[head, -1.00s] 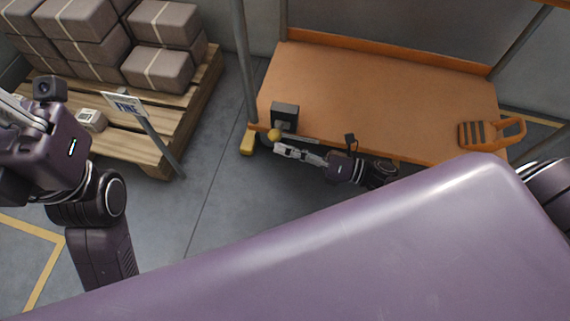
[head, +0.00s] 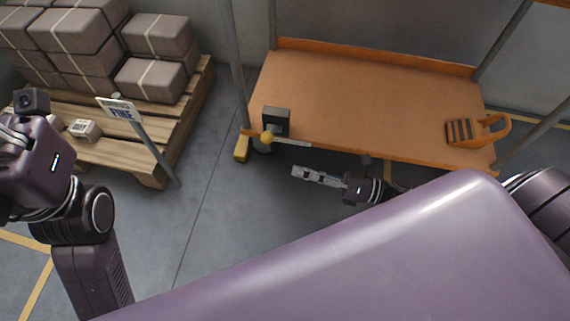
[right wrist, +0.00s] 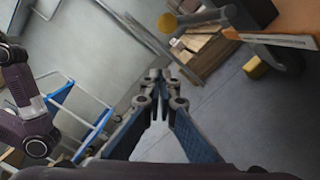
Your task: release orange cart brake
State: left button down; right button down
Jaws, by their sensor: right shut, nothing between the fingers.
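The orange cart (head: 365,105) stands at the upper right in the head view. The knob (right wrist: 166,22) shows on a grey shaft (right wrist: 205,18) at the top of the right wrist view. My right gripper (head: 295,171) is shut and empty, in front of the cart's near edge, apart from the knob and to its lower right. My left gripper (head: 10,138) is at the left edge; its fingers are partly cut off.
A wooden pallet (head: 150,172) with grey boxes (head: 150,78) and a sign on a post (head: 120,109) stands at left. A yellow foot (head: 241,148) sits at the cart's left corner. Cart posts rise nearby. Floor between pallet and cart is clear.

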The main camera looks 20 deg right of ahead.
jog(key=shift+v, duration=1.6)
